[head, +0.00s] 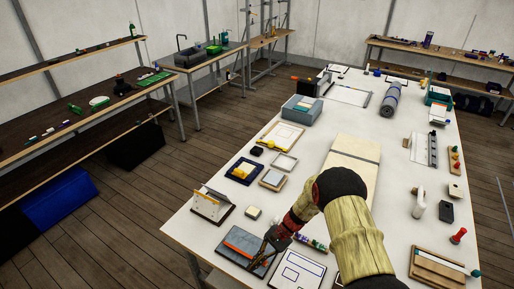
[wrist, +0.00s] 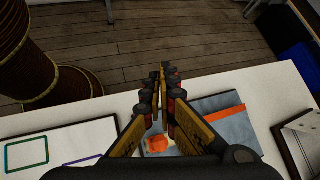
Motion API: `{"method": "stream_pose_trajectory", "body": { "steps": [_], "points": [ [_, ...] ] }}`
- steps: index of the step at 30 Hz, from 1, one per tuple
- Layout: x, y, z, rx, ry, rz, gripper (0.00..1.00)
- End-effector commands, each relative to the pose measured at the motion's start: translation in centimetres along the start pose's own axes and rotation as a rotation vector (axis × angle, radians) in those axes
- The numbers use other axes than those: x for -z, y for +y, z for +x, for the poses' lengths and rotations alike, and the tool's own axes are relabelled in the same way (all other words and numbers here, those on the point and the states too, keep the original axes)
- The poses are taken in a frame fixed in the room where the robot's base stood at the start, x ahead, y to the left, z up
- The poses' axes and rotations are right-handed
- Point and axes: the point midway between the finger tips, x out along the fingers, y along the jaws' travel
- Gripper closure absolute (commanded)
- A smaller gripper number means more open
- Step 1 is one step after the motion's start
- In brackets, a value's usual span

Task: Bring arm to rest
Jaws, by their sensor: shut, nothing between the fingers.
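My arm (head: 355,225) reaches over the front of the long white table from the lower right of the head view. My gripper (head: 274,256) hangs near the table's front edge, close to a dark tray with a grey panel and an orange strip (head: 246,246). In the wrist view my gripper (wrist: 163,78) has its fingers together with nothing held. The tray's grey panel with the orange strip (wrist: 222,118) lies to the right of the fingers there. A small orange patch shows between the finger bases, partly hidden.
A framed white board (head: 297,271) lies right of the gripper. An upright white panel in a stand (head: 212,204) is to the left. A beige padded board (head: 352,158) lies mid-table. Small items crowd the right side. Wooden floor (head: 120,225) is open left of the table.

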Motion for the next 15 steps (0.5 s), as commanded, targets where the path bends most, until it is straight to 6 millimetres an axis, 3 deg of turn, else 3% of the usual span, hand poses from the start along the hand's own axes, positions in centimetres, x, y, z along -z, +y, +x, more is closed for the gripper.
{"method": "stream_pose_trajectory", "body": {
  "steps": [9,15],
  "points": [
    [-0.3,5.0,1.1,-0.118,0.019,-0.042,1.0],
    [-2.3,7.5,-0.8,-0.2,0.058,-0.107,1.0]
  ]
}}
